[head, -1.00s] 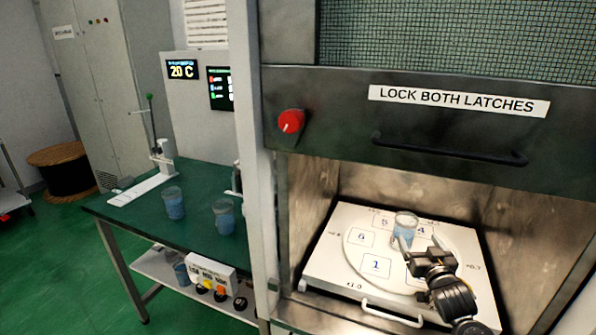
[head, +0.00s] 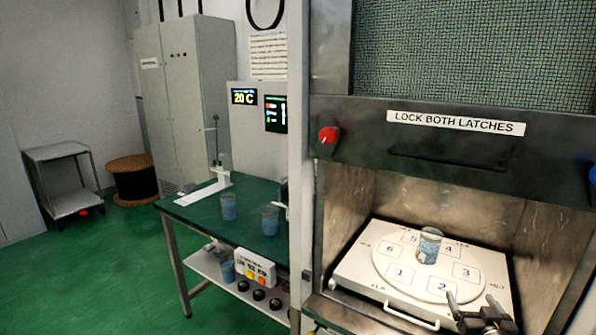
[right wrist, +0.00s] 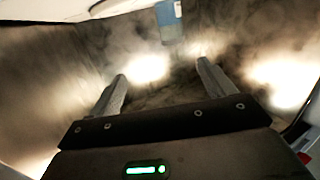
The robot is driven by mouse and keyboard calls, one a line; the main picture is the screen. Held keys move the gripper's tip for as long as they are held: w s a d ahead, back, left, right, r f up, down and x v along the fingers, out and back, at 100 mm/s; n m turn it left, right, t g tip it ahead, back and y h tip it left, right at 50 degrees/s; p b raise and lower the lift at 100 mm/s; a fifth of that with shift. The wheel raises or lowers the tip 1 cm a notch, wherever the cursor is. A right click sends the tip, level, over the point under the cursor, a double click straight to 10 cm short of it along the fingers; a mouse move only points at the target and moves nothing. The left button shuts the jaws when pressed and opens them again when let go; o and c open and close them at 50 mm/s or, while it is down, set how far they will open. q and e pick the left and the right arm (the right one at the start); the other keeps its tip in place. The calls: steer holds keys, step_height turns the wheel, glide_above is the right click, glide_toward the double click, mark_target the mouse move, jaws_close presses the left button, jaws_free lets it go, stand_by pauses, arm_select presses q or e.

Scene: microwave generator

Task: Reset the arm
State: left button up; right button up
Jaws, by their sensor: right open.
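My right gripper (head: 471,299) is at the front right edge of the white tray in the open chamber, fingers apart and empty. It is apart from a clear beaker with blue contents (head: 429,246), which stands upright on the round numbered turntable (head: 411,285) near its middle. In the right wrist view, the two open fingers (right wrist: 162,72) have nothing between them. A blue part, likely of the beaker, shows beyond them at the top (right wrist: 169,22). My left gripper is out of view.
The chamber's raised door (head: 440,155) hangs above the opening, and its side walls are close. A white handle (head: 411,316) is on the tray's front. Left of it, a green-topped table (head: 200,208) holds two blue-filled beakers (head: 270,220) and a stand. Open green floor lies further left.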

steer(key=s+a+f+n+g+y, duration=0.2)
steer(key=s+a+f+g, duration=0.4)
steer(key=s+a+f, duration=0.6)
steer(key=s+a+f+n+g+y, duration=0.1)
steer(key=s+a+f+g, duration=0.1)
steer(key=s+a, duration=0.35)
steer(key=s+a+f+n+g+y, duration=0.1)
steer(key=s+a+f+g, duration=0.15)
steer(key=s, duration=0.55)
steer(key=s+a+f+n+g, duration=0.1)
steer(key=s+a+g, duration=0.2)
steer(key=s, duration=0.3)
step_height(320, 180, down, 28)
steer(key=s, duration=0.2)
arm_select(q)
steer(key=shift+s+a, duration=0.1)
arm_select(e)
steer(key=s+d+f+g, duration=0.2)
steer(key=s+d+f, duration=0.1)
steer(key=s+f, duration=1.1)
steer(key=shift+s, duration=0.85)
